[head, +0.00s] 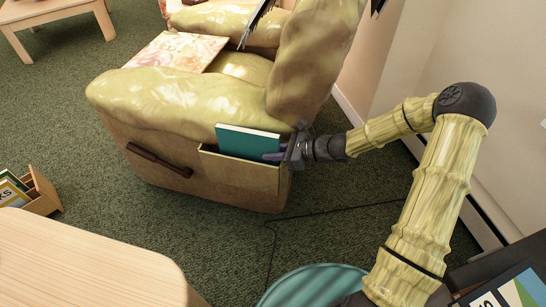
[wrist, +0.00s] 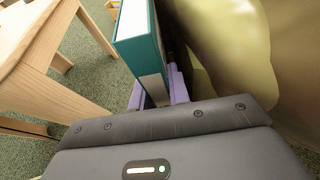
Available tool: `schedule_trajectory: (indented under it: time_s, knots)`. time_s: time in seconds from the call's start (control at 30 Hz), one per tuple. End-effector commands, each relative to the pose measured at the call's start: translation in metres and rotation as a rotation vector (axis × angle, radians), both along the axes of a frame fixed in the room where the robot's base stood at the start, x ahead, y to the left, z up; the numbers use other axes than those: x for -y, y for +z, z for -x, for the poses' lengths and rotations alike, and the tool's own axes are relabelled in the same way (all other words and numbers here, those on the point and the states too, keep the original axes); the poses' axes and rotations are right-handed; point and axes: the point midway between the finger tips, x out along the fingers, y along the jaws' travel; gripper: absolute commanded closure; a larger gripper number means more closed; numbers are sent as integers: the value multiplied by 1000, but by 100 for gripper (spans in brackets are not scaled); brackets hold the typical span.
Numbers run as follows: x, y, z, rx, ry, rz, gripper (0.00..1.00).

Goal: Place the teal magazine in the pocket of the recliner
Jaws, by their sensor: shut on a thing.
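The teal magazine (head: 247,141) stands upright in the pocket (head: 240,171) on the side of the recliner (head: 180,100), with its lower part hidden behind the pocket's front. My gripper (head: 274,156) reaches in from the right and is shut on the magazine's right end. In the wrist view the magazine (wrist: 133,30) shows its teal cover and white page edge between my gripper's purple fingers (wrist: 158,90). The recliner's padded side (wrist: 230,40) is close to the right of it there.
A wooden lever (head: 158,160) is on the recliner's side, left of the pocket. A wooden table (head: 85,262) is at the front left, with a small book crate (head: 42,192) behind it. A teal round thing (head: 315,287) stands at the bottom. Carpet between is clear except a thin cable.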

Motion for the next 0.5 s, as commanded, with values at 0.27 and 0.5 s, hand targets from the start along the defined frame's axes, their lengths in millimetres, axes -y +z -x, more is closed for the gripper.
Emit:
schedule_trajectory:
  time_s: [0.27, 0.5]
  knots:
    - [0, -3, 0, 2, 1, 0, 100]
    - [0, -5, 0, 2, 1, 0, 73]
